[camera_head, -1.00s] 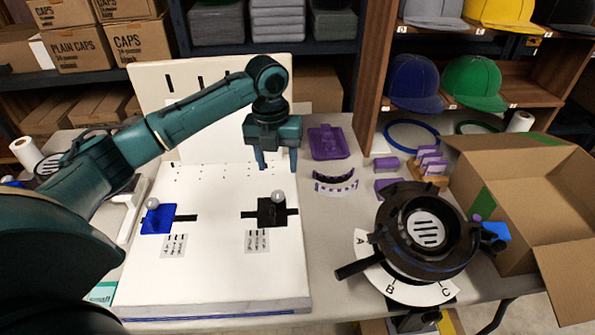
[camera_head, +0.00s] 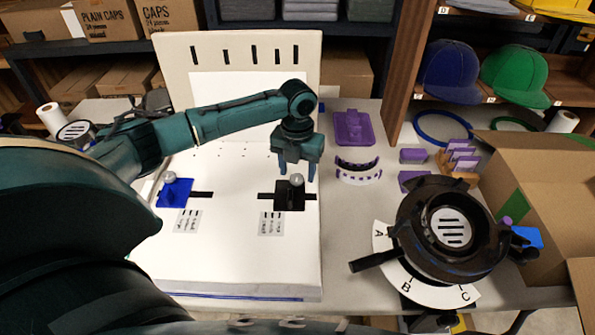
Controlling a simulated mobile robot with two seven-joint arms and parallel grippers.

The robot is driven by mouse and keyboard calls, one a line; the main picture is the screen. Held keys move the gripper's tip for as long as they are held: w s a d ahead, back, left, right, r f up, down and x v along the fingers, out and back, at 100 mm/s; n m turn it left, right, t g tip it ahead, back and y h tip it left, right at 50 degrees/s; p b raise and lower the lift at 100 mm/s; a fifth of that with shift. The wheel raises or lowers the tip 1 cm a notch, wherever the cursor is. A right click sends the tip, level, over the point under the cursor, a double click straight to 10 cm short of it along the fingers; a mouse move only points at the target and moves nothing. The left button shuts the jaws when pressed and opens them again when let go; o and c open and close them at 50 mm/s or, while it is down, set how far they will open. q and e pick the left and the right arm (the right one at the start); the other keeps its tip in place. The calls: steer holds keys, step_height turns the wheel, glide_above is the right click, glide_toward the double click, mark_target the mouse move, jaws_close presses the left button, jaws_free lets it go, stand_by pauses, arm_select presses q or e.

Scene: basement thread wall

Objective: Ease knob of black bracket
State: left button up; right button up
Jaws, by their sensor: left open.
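The black bracket (camera_head: 289,197) sits on a dark slot in the white board (camera_head: 240,255), towards its right side. Its round grey knob (camera_head: 296,180) stands on top. My left gripper (camera_head: 297,172) points down right at the knob, with its two fingers apart. One finger shows on each side of the knob in the picture; I cannot tell whether they touch it. A blue bracket (camera_head: 174,194) with a similar knob (camera_head: 171,177) sits on another slot to the left. My right gripper does not show.
A black round press with a dial marked A, B, C (camera_head: 452,227) stands to the right, its handle towards the board. Purple parts (camera_head: 353,128) lie behind it. An open cardboard box (camera_head: 545,180) is at the far right. An upright slotted panel (camera_head: 250,60) stands behind the board.

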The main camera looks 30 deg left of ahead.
arm_select(q)
steer(key=shift+f, duration=0.35)
steer(key=shift+c, duration=0.4)
steer(key=shift+r, duration=0.1)
steer(key=c, duration=0.9)
